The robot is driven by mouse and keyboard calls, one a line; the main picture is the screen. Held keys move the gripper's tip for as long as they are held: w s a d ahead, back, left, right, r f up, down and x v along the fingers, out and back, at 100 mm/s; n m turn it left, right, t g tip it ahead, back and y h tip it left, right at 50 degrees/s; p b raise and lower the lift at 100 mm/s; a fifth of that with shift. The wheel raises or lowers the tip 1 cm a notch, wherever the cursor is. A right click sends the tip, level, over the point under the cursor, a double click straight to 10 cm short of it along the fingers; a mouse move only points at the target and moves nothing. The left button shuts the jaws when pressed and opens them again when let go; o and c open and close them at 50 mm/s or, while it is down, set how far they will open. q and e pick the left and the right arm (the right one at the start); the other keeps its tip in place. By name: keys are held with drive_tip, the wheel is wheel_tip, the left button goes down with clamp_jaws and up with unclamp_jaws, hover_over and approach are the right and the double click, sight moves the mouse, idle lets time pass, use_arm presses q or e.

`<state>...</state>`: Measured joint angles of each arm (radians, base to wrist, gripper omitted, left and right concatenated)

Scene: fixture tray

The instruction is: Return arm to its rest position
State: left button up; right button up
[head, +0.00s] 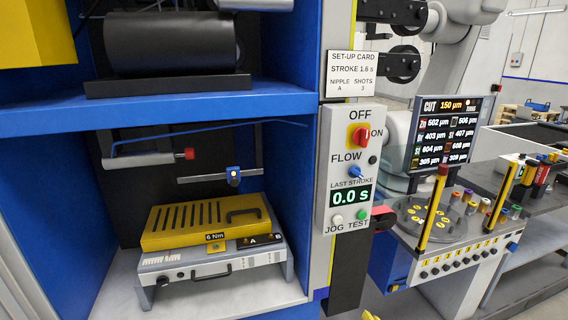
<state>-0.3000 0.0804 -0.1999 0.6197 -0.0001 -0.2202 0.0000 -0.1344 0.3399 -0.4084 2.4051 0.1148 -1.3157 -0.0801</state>
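Neither of my grippers shows in the head view, so I cannot see whether they hold anything. A yellow slotted fixture tray (183,240) marked "6 Nm" lies on a grey and white unit (160,281) in the lower bay of a blue cabinet. The tray has a dark handle at its right. Small "A" and "B" labels show at the front right of the unit.
A control panel (340,219) with a red OFF/ON knob (360,135) and a "0.0 s" display stands right of the bay. A blue shelf (180,108) bears a black cylinder (170,44). A screen (443,134) stands above a round station (432,218) with upright yellow posts.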

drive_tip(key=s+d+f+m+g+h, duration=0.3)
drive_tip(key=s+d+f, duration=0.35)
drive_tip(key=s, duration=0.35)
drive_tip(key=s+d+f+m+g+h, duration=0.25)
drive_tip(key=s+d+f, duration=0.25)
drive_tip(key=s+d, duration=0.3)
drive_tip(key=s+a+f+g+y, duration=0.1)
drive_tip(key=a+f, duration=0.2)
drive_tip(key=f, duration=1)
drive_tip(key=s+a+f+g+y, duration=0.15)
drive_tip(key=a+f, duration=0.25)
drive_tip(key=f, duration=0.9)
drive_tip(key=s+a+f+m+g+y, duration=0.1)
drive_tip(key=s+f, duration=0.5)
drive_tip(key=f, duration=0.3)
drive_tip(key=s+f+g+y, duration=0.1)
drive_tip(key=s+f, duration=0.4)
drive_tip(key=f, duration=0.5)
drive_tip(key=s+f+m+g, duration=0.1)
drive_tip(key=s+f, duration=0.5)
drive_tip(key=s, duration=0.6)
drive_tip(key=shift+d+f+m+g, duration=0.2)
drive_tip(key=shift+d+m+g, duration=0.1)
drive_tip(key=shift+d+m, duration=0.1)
